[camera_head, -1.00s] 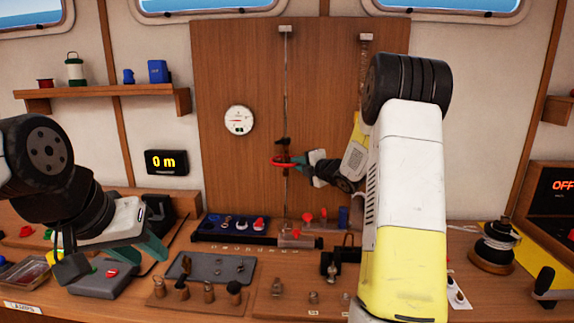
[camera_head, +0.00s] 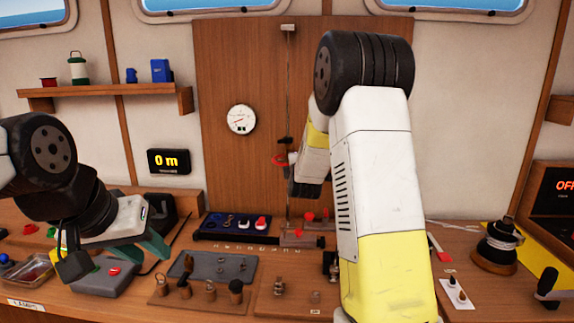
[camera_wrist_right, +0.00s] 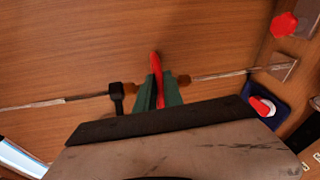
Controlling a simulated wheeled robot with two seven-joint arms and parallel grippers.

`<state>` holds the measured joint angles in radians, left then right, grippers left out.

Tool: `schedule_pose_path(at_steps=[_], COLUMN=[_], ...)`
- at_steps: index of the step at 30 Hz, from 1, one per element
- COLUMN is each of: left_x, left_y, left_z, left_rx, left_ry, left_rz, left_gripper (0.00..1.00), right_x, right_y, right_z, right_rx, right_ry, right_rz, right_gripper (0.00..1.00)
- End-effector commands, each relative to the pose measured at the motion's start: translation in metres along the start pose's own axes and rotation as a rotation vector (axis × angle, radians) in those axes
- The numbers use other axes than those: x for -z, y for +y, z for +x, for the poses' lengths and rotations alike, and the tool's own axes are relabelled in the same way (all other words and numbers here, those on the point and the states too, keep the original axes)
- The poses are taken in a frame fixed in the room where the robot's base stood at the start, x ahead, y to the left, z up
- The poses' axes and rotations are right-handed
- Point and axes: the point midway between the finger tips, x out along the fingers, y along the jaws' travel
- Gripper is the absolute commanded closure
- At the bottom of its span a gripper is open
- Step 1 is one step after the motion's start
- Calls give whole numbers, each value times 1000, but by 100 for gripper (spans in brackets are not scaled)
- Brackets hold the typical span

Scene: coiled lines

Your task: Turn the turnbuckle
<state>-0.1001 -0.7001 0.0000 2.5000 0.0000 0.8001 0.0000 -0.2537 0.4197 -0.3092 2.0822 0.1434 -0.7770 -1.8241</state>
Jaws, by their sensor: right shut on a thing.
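The turnbuckle sits on a thin vertical line against the brown wooden panel (camera_head: 222,75). Its red part (camera_head: 280,160) and a black piece (camera_head: 285,140) show in the head view, just left of my right forearm. In the right wrist view the red part (camera_wrist_right: 155,66) stands between the green fingers of my right gripper (camera_wrist_right: 160,88), which is shut on it. A black fitting (camera_wrist_right: 117,92) of the line lies beside the fingers. In the head view the right fingers are hidden or too small to tell. My left gripper (camera_head: 112,259) is open and empty over the bench at left.
A round dial (camera_head: 241,119) hangs on the panel left of the line. A display (camera_head: 168,161) reads 0 m. Below stand a blue tray (camera_head: 210,226), a grey box (camera_head: 107,277) and small wooden pegs (camera_head: 185,284). A spool (camera_head: 497,250) stands at right.

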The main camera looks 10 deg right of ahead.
Motion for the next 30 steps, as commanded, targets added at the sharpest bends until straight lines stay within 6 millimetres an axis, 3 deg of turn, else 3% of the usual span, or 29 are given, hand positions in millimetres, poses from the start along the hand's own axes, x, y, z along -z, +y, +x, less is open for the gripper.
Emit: schedule_pose_path(at_steps=[3,18,30], left_x=[0,0,0], left_y=[0,0,0], left_z=[0,0,0], left_rx=[0,0,0], left_ry=[0,0,0], left_rz=[0,0,0], left_gripper=[67,67,67], right_x=[12,27,30], right_y=[-2,0,0], right_z=[-2,-4,-3], right_rx=[17,61,77], right_ry=[-86,-441,-547], right_rz=[11,65,82], right_gripper=[100,100,100])
